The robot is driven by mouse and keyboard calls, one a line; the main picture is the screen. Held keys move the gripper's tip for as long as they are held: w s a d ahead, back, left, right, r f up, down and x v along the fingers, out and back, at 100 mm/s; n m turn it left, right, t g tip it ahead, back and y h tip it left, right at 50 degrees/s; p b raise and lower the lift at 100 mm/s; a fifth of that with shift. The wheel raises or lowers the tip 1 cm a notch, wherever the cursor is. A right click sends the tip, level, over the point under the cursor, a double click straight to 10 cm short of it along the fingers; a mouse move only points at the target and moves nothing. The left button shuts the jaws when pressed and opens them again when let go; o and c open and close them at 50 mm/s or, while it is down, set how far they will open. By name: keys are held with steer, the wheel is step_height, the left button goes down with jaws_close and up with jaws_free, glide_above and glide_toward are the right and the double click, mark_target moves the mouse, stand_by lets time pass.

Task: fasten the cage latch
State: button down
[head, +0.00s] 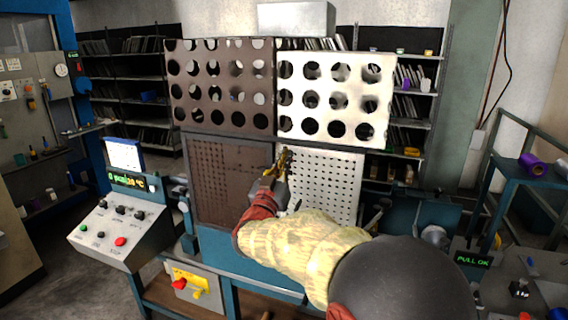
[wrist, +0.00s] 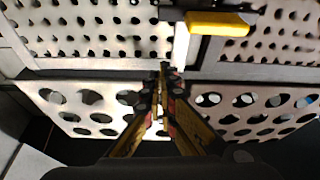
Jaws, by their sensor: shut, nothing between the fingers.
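The cage front has two perforated door panels, a brown one (head: 222,90) on the left and a pale one (head: 350,70) on the right, meeting at a centre seam. In the wrist view the latch shows as a yellow handle (wrist: 218,23) on a dark mount, with a pale bar beside it. My gripper (head: 284,158) is in front of the seam, a little below the panels' cross rail. In the wrist view its fingertips (wrist: 164,72) are together and empty, close to the pale bar. I cannot tell whether they touch it. In the head view my gripper mostly hides the latch.
A sloped control box (head: 122,225) with buttons stands at the left. A yellow-labelled box (head: 190,282) with a red knob sits low in front. A display reading "PULL OK" (head: 472,258) and a bench are at the right. Shelves (head: 125,75) stand behind.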

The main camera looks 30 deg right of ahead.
steer(key=p+v, duration=0.1)
steer(key=v, duration=0.8)
steer(key=shift+w+f, duration=0.2)
steer(key=shift+f, duration=0.1)
steer(key=shift+d, duration=0.1)
